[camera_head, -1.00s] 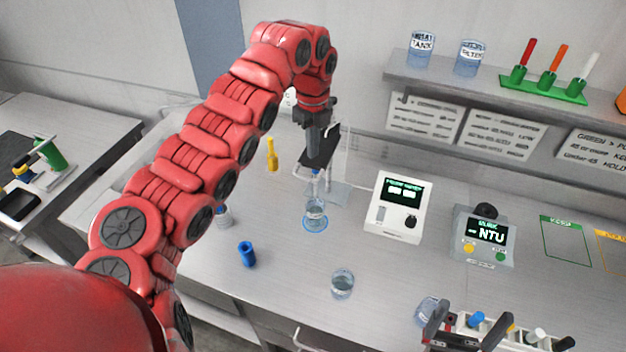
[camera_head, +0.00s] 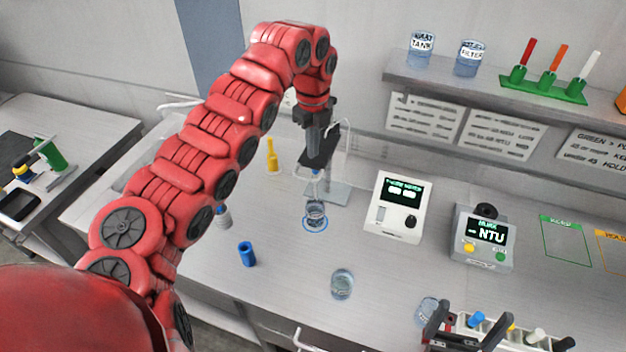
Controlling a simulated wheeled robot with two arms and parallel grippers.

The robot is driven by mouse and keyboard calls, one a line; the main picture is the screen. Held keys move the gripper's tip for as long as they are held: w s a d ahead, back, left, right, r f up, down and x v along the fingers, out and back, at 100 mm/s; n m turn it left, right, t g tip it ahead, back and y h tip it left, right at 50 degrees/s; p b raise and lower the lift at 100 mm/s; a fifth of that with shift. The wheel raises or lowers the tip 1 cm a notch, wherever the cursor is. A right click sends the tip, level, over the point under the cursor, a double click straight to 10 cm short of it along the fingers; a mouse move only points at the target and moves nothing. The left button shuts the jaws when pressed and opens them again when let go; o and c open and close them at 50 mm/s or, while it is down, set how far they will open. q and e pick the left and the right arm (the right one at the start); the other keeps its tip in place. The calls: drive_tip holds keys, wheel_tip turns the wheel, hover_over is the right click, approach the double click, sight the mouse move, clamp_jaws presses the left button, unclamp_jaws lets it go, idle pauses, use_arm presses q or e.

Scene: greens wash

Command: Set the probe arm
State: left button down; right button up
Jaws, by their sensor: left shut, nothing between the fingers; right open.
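The probe stand has a grey base plate (camera_head: 340,193) and an upright post at the back centre of the bench. Its dark probe arm (camera_head: 330,142) reaches over a beaker (camera_head: 315,211) standing in a blue ring mark. A thin probe hangs below the arm toward the beaker; its tip is hard to make out. My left gripper (camera_head: 315,157) points down at the probe arm, shut with nothing held. Whether it touches the arm I cannot tell. My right gripper (camera_head: 467,333) is open at the bottom right, in front of a rack of vials.
A white meter (camera_head: 399,208) and a grey NTU meter (camera_head: 483,237) stand right of the stand. A second beaker (camera_head: 342,284), a blue cup (camera_head: 247,253) and a yellow bottle (camera_head: 272,156) are on the bench. A shelf (camera_head: 450,86) overhangs the back.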

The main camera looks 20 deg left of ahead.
use_arm(q)
wheel_tip(320, 180, down, 11)
drive_tip(key=b, duration=0.9)
drive_tip(key=shift+b, duration=0.35)
idle(2.9)
drive_tip(key=shift+r, duration=0.1)
drive_tip(key=shift+r+p, duration=2.45)
drive_tip(key=shift+r, duration=1.6)
